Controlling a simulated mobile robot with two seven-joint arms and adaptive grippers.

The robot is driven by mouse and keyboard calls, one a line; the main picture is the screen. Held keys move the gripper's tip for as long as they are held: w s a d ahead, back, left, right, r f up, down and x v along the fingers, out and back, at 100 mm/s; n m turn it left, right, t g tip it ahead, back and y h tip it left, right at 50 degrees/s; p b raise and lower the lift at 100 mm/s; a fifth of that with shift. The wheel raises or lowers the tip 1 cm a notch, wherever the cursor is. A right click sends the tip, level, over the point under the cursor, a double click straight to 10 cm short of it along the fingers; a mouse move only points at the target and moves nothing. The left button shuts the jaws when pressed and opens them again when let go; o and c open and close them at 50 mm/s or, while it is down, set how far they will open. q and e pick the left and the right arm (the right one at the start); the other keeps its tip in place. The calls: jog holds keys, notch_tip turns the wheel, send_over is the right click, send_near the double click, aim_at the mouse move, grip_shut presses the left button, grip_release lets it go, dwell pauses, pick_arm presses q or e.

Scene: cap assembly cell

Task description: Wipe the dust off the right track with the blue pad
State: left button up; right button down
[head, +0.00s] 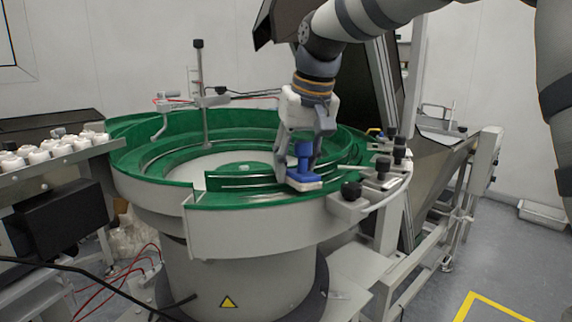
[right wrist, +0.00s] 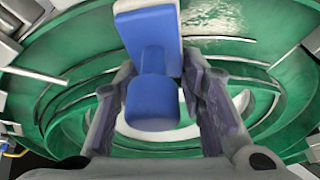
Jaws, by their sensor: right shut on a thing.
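The blue pad (head: 304,178) has an upright blue handle and a blue and white base. My right gripper (head: 301,152) is shut on its handle, and the pad is at the right front of the green bowl's rim, over the green track (head: 238,195). I cannot tell whether the base touches the track. In the right wrist view the pad (right wrist: 152,70) sits between the two fingers of the gripper (right wrist: 158,110). Behind the pad in that view, a pale speckled patch (right wrist: 215,22) lies on the green track. My left gripper is not in view.
Black knobs on brackets (head: 351,191) line the bowl's right edge. A thin post (head: 203,100) with a sensor arm stands at the back of the bowl. A tray of white caps (head: 40,153) is at the left. A metal frame (head: 470,180) stands at the right.

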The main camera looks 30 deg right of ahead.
jog(key=shift+w+a+r, duration=0.15)
jog(key=shift+w+r, duration=0.1)
jog(key=shift+w, duration=0.05)
jog(key=shift+w+a+f, duration=0.1)
jog(key=shift+w+a, duration=0.25)
jog(key=shift+a, duration=0.3)
jog(key=shift+w+a, duration=0.3)
jog(key=shift+a, duration=0.75)
jog(key=shift+w+a, duration=0.25)
jog(key=shift+a, duration=0.8)
jog(key=shift+w+a, duration=0.3)
jog(key=shift+a, duration=0.7)
jog(key=shift+w+a, duration=0.25)
jog(key=shift+a, duration=0.8)
notch_tip(320, 180, up, 6)
jog(key=shift+d, duration=0.1)
jog(key=shift+r, duration=1.65)
